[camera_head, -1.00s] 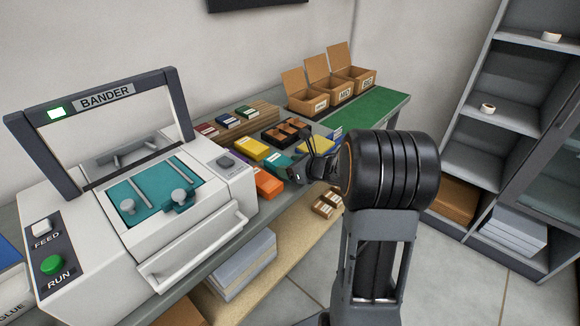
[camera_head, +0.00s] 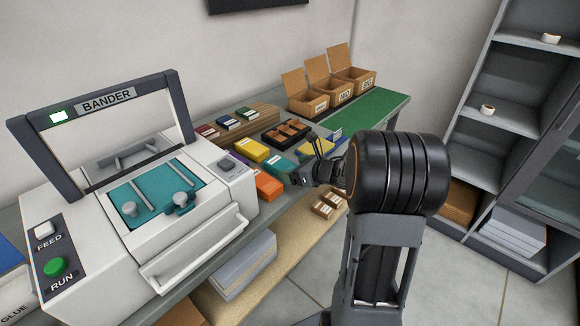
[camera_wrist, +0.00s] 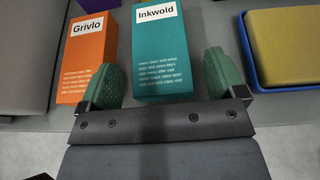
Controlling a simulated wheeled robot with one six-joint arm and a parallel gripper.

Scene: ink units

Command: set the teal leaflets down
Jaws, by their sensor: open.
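The teal leaflets, a block with a white label reading "Inkwold" (camera_wrist: 165,62), stand on the grey bench top. They also show in the head view (camera_head: 279,165), beside an orange block and partly behind my gripper. My gripper (camera_head: 318,158) is open at the bench's front edge. In the wrist view my gripper (camera_wrist: 164,80) has one green finger pad on each side of the teal block's near end.
An orange "Grivlo" block (camera_wrist: 86,60) stands just left of the left finger. A yellow-topped blue tray (camera_wrist: 283,45) lies to the right. The white bander (camera_head: 200,235) fills the head view's left. Open cardboard boxes (camera_head: 308,103) stand behind, near clear green mat (camera_head: 375,108).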

